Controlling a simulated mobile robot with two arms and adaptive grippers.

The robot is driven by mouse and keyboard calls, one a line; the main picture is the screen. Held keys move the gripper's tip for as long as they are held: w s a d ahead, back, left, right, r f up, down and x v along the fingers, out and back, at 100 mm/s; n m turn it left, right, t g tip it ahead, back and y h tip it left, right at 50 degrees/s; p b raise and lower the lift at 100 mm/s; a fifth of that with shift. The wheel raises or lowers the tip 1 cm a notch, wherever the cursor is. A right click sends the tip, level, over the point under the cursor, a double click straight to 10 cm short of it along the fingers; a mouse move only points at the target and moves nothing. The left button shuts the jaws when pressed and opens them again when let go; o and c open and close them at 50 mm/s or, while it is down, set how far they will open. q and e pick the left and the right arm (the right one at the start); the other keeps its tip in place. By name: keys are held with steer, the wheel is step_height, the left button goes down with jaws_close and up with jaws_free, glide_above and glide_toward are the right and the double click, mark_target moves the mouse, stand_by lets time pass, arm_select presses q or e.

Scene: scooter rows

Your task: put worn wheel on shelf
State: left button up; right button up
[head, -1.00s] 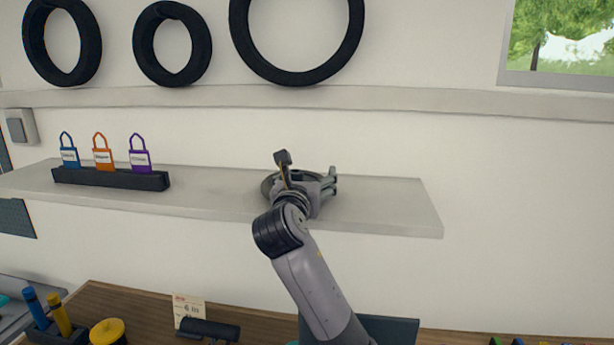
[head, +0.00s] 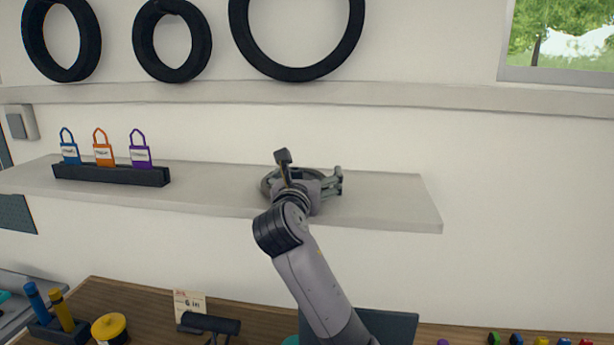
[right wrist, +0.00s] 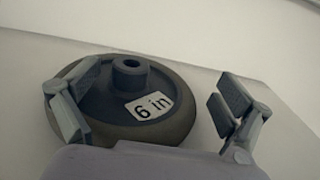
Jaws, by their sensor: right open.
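The worn wheel (right wrist: 108,105) is dark with a grey-brown tread, a raised hub and a white "6 in" label. It lies flat on the pale wall shelf (head: 390,203); its left edge shows in the head view (head: 267,184), the rest mostly hidden behind my gripper. My right gripper (right wrist: 155,108) is open above the wheel. In the right wrist view, its left finger overlaps the wheel's left edge; its right finger stands apart from the wheel's right side. I cannot tell whether the left finger touches. My left gripper is not in view.
A black rack (head: 110,175) with blue, orange and purple padlock-shaped tags stands on the shelf's left part. The shelf's right end is clear. A wooden bench (head: 140,297) with small items lies below.

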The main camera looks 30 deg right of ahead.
steer(key=shift+s+a+r+p, duration=0.2)
steer(key=shift+s+a+p, duration=0.1)
steer(key=p+v, duration=0.1)
steer(key=v, duration=1)
steer(key=shift+s+f, duration=0.1)
